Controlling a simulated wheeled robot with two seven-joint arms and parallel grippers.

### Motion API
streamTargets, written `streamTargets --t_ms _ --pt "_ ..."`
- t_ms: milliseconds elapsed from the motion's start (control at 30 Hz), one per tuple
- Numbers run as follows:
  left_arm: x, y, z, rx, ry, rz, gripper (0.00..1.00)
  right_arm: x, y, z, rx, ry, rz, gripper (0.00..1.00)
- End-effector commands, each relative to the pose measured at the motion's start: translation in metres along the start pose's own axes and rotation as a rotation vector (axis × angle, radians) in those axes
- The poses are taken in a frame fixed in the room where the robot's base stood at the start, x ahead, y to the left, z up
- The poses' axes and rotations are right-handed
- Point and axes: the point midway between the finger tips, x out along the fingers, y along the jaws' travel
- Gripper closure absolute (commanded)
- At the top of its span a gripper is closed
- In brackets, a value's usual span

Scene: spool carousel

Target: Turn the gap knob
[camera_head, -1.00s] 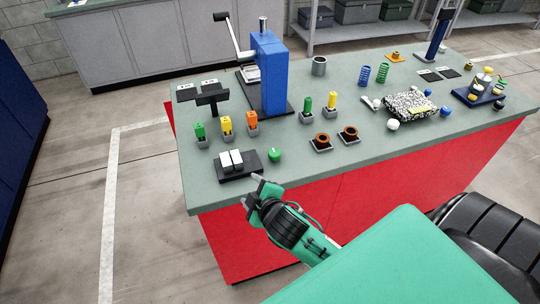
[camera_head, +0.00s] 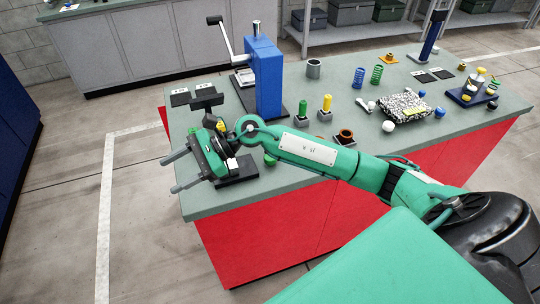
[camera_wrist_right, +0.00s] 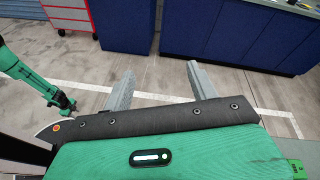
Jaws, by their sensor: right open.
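A round green knob (camera_head: 270,160) stands by a black plate with white blocks (camera_head: 240,170) at the table's near left; I take it as the gap knob. My right forearm covers part of it in the head view. My right gripper (camera_head: 177,171) is open and empty, its fingers pointing left past the table's left edge, apart from the knob. In the right wrist view the gripper (camera_wrist_right: 160,86) has floor and blue cabinets between and beyond its fingers; no knob shows there. At that view's left, a green arm that looks like my left ends in a small dark gripper (camera_wrist_right: 63,106).
A blue press (camera_head: 264,80) with a crank stands behind my right forearm. Green (camera_head: 301,112) and yellow (camera_head: 326,105) pieces stand in holders, with an orange ring (camera_head: 345,135) nearby. My gripper hides pieces at the left.

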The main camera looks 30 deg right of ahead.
Motion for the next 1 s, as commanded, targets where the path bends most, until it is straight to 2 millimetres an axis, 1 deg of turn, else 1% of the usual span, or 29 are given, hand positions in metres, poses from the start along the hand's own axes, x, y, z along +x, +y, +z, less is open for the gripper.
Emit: streamTargets --t_ms 33,67,100,167,200,267,300,367,400,500,600,667,733,867,1000 --pt "0.0 -0.001 0.0 0.0 0.0 -0.001 0.64 -0.012 -0.004 -0.013 -0.096 0.104 0.055 0.41" --pt "0.0 -0.001 0.0 0.0 0.0 -0.001 0.64 -0.02 -0.006 -0.023 -0.153 0.167 0.092 0.41" --pt "0.0 -0.001 0.0 0.0 -0.001 -0.001 0.64 -0.032 -0.008 -0.036 -0.222 0.254 0.146 0.41" --pt "-0.001 -0.001 0.0 0.0 -0.001 -0.001 0.64 -0.054 -0.014 -0.054 -0.317 0.384 0.225 0.41" --pt "-0.001 -0.001 0.0 0.0 -0.001 -0.001 0.64 -0.073 -0.019 -0.066 -0.372 0.472 0.28 0.41" --pt "-0.001 -0.001 0.0 0.001 -0.001 -0.001 0.64 -0.103 -0.027 -0.082 -0.439 0.602 0.364 0.41" --pt "-0.001 -0.001 0.0 0.0 -0.001 -0.001 0.64 -0.125 -0.033 -0.09 -0.474 0.682 0.419 0.41" --pt "-0.001 -0.001 0.0 0.0 -0.001 -0.001 0.64 -0.157 -0.04 -0.099 -0.511 0.794 0.496 0.41" --pt "-0.001 -0.001 0.0 0.0 -0.001 -0.001 0.64 -0.177 -0.045 -0.103 -0.526 0.86 0.544 0.41" --pt "-0.001 -0.001 0.0 0.0 -0.001 -0.001 0.64 -0.22 -0.052 -0.107 -0.54 0.987 0.64 0.41" --pt "-0.001 -0.001 0.0 0.0 -0.001 -0.001 0.64 -0.246 -0.056 -0.108 -0.538 1.061 0.7 0.41" --pt "-0.001 -0.001 0.0 0.0 -0.001 -0.001 0.64 -0.254 -0.057 -0.108 -0.536 1.082 0.72 0.41" --pt "-0.003 -0.001 0.0 0.0 -0.001 -0.001 0.64 -0.258 -0.056 -0.111 -0.533 1.094 0.732 0.41" --pt "-0.008 -0.002 0.0 0.0 -0.001 -0.001 0.64 -0.255 -0.052 -0.123 -0.531 1.093 0.734 0.41" --pt "-0.018 -0.002 -0.001 0.0 -0.001 -0.001 0.64 -0.246 -0.045 -0.147 -0.53 1.089 0.734 0.41"
